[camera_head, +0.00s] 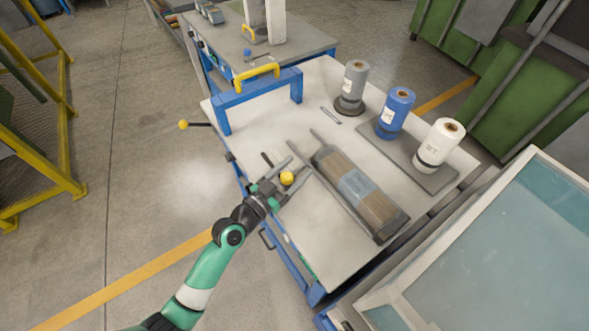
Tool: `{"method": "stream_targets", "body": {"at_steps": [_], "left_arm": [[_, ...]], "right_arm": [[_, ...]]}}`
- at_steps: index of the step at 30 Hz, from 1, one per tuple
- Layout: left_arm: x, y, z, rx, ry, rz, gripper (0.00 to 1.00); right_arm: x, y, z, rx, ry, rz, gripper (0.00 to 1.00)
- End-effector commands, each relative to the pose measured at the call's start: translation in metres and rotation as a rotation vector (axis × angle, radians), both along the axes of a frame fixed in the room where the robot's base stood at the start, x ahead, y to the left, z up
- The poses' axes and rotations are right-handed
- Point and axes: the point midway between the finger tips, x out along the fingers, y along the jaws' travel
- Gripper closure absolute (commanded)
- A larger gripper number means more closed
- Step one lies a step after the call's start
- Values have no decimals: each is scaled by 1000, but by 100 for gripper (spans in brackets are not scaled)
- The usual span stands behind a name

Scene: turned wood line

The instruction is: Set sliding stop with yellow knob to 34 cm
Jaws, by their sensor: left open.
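A yellow knob (287,178) stands near the left edge of the white-topped table. The stop's body beneath it is largely hidden by my gripper. My left gripper (294,174) reaches in from the lower left, with its dark fingers spread. The knob appears between the open fingers, nearer the lower one; I cannot tell whether they touch it. A thin grey rail (318,184) runs beside a long dark tray holding wooden pieces (370,205). No scale marks or centimetre numbers can be read. My right gripper is not in view.
A blue frame with a yellow handle (257,77) stands at the table's back left. A second yellow ball (183,124) on a black lever sticks out left. Grey, blue (395,112) and white rolls stand at the right. The tabletop's front is clear.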

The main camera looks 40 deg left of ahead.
Motion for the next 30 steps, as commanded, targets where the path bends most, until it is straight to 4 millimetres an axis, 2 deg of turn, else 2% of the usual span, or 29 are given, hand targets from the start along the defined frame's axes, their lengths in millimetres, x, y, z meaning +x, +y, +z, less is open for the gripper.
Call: {"method": "stream_targets", "body": {"at_steps": [2,14,30], "left_arm": [[0,0,0,0,0,0,29],[-1,0,0,0,0,0,99],[-1,0,0,0,0,0,100]], "right_arm": [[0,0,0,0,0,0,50],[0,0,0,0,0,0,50],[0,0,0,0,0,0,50]]}}
